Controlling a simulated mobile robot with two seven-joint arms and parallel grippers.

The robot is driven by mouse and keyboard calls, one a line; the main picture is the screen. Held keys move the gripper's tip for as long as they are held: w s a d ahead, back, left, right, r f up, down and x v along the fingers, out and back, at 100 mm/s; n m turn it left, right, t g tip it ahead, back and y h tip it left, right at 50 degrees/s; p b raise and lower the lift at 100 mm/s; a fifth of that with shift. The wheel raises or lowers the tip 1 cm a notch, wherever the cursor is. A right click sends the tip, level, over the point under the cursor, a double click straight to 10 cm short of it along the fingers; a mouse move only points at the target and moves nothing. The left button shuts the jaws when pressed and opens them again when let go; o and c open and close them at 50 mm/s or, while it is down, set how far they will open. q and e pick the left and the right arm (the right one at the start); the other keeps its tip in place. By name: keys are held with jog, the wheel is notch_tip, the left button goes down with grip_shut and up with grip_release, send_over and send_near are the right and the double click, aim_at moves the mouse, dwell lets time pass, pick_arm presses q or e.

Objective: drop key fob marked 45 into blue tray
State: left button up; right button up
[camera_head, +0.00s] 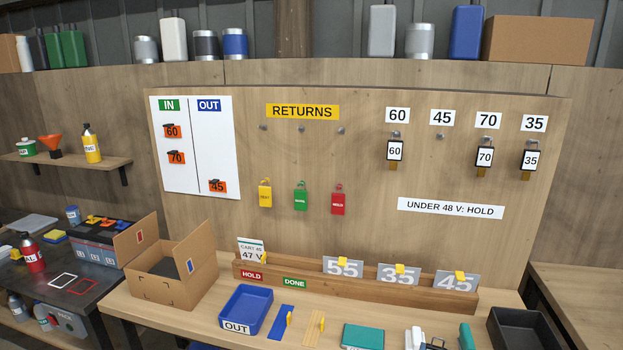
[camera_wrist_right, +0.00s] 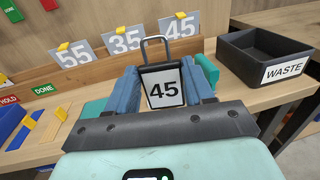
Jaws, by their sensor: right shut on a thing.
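The key fob marked 45 (camera_wrist_right: 164,94) is a black-framed white tag with a metal loop at its top. In the right wrist view it sits upright between the two blue fingers of my right gripper (camera_wrist_right: 163,82), which is shut on it. In the head view only the upper part of the fob shows at the bottom edge, right of centre. The blue tray (camera_head: 247,307), labelled OUT, is on the bench left of centre and looks empty. The held fob is well to the right of it. My left gripper is not in view.
A wooden rack (camera_head: 315,283) with cards 55, 35 and 45 runs behind. A black WASTE bin (camera_wrist_right: 268,58) stands at right. A cardboard box (camera_head: 178,273) is left of the tray. Fobs 60, 70 and 35 hang on the board; the 45 hook (camera_head: 440,136) is empty.

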jog(key=a+f+y, duration=0.1)
jog(key=f, duration=0.1)
jog(key=s+a+f+n+y, duration=0.1)
jog(key=a+f, duration=0.1)
jog(key=f, duration=0.1)
jog(key=s+a+f+n+y, duration=0.1)
jog(key=a+f, duration=0.1)
jog(key=shift+s+a+f+t+y, duration=0.1)
jog(key=shift+a+f+t+y, duration=0.1)
jog(key=shift+f+t+y, duration=0.15)
jog(key=s+a+f+n+y, duration=0.1)
jog(key=s+a+f+y, duration=0.1)
jog(key=a, duration=0.1)
jog(key=s+a+f+n+y, duration=0.1)
jog(key=a, duration=0.1)
jog(key=shift+s+a+f+n+t, duration=0.15)
jog(key=shift+s+f+n+t, duration=0.15)
jog(key=shift+s+t, duration=0.05)
